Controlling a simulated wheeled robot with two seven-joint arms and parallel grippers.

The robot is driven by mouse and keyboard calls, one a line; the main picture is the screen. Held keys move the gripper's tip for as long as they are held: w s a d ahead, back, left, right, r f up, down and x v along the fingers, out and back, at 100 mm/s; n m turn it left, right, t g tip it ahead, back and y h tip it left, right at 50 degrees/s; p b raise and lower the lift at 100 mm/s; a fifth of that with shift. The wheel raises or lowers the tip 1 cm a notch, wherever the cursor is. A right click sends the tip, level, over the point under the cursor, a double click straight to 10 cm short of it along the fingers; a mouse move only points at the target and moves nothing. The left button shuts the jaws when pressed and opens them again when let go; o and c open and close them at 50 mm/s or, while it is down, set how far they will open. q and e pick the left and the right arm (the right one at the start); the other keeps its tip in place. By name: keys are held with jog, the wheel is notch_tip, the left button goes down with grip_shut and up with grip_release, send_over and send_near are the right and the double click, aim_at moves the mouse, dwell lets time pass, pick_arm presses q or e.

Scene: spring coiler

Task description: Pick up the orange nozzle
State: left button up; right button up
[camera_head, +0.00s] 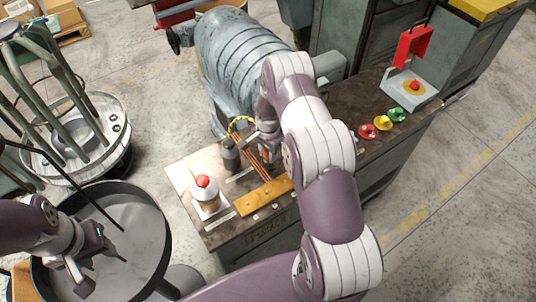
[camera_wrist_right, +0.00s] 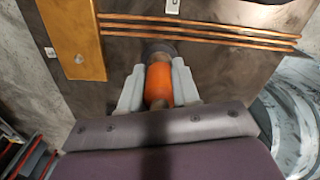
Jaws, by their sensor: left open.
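The orange nozzle (camera_wrist_right: 159,84) is between the two fingers of my right gripper (camera_wrist_right: 159,80) in the right wrist view. The fingers are close against it on both sides, and its far end is dark. In the head view a bit of the orange nozzle (camera_head: 266,155) shows below my right gripper (camera_head: 264,142), over the workbench. I cannot tell whether it is clear of the bench. My left gripper (camera_head: 101,273) is open and empty, above a round grey pan at the lower left.
The workbench (camera_head: 226,223) holds copper rods (camera_head: 256,166), an orange-brown plate (camera_head: 263,195), a white canister with a red top (camera_head: 205,190) and a dark bottle (camera_head: 231,156). Coloured buttons (camera_head: 382,123) and a red-handled switch box (camera_head: 411,85) sit at its right. A grey ribbed machine (camera_head: 240,50) stands behind.

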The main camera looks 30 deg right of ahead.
grip_shut()
jog(key=shift+r, duration=0.15)
jog(key=shift+r, duration=0.35)
notch_tip(320, 180, up, 3)
jog(key=shift+w+f+b, duration=0.1)
jog(key=shift+f+b, duration=0.05)
jog(key=shift+b, duration=0.6)
jog(key=s+d+r+b, duration=0.2)
jog(key=d+r, duration=0.5)
jog(key=d, duration=0.4)
jog(key=shift+s+d+r+b, duration=0.2)
jog(key=shift+d+b, duration=0.05)
jog(key=shift+b, duration=0.15)
